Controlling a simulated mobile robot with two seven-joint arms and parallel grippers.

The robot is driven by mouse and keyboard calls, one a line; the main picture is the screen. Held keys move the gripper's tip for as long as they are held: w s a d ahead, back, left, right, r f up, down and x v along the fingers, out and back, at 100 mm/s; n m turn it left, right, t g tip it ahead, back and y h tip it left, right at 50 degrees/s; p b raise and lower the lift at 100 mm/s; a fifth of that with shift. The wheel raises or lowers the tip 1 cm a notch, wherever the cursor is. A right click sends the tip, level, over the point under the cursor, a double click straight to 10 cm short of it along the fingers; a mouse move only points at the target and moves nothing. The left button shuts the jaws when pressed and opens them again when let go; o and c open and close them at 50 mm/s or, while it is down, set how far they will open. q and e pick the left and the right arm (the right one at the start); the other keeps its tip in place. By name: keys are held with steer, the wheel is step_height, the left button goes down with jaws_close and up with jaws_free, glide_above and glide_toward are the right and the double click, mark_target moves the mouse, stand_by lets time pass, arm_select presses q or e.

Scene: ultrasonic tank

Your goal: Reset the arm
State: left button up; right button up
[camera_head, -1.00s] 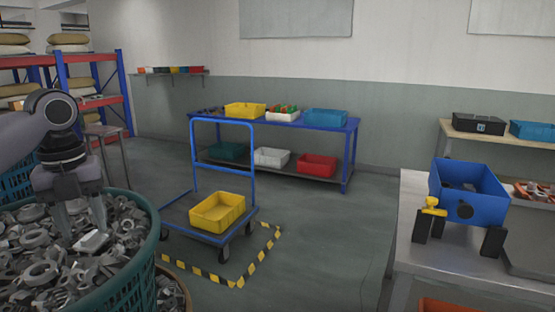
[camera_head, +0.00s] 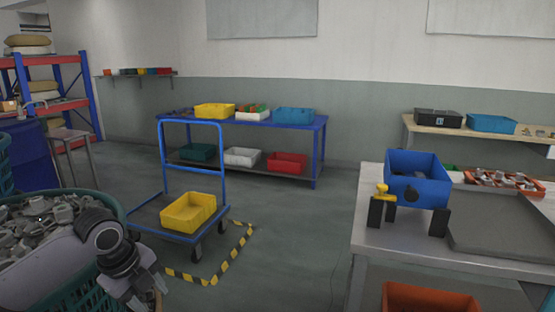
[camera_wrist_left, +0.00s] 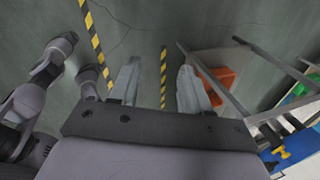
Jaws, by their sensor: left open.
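My left arm comes in at the lower left of the head view, across the rim of a green basket (camera_head: 97,198). My left gripper (camera_head: 140,297) hangs low beside the basket, partly cut off by the bottom edge. In the left wrist view my left gripper (camera_wrist_left: 158,88) has its two fingers apart, with only floor between them. It is open and empty. Grey metal parts (camera_head: 40,222) fill the basket. My right gripper cannot be made out in either view.
A blue cart (camera_head: 150,213) with a yellow bin (camera_head: 188,212) stands ahead, inside striped floor tape (camera_head: 238,247). A metal table (camera_head: 375,233) with a blue box (camera_head: 417,190) is at right. An orange bin (camera_head: 428,298) sits low near it. Floor between is clear.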

arm_select(q)
steer(key=s+d+f+n+t+h, duration=0.2)
steer(key=s+d+f+n, duration=0.15)
steer(key=d+f, duration=0.35)
steer(key=s+d+f+n+t+h, duration=0.25)
steer(key=d+f+n, duration=0.25)
steer(key=f, duration=0.3)
steer(key=s+a+f+n+t+y, duration=0.1)
steer(key=s+a+f+n+y, duration=0.1)
steer(key=s+n, duration=0.4)
steer(key=s+a+f+n+t+y, duration=0.1)
steer(key=s+f+n, duration=0.3)
steer(key=s, duration=0.6)
steer(key=a+n+t, duration=0.1)
steer(key=n, duration=0.1)
steer(key=shift+s+a+n+y, duration=0.2)
steer(key=shift+a+n+y, duration=0.15)
steer(key=shift+a, duration=0.05)
steer(key=shift+w+d+f, duration=0.1)
steer(key=shift+d+f, duration=0.05)
steer(key=shift+c, duration=0.4)
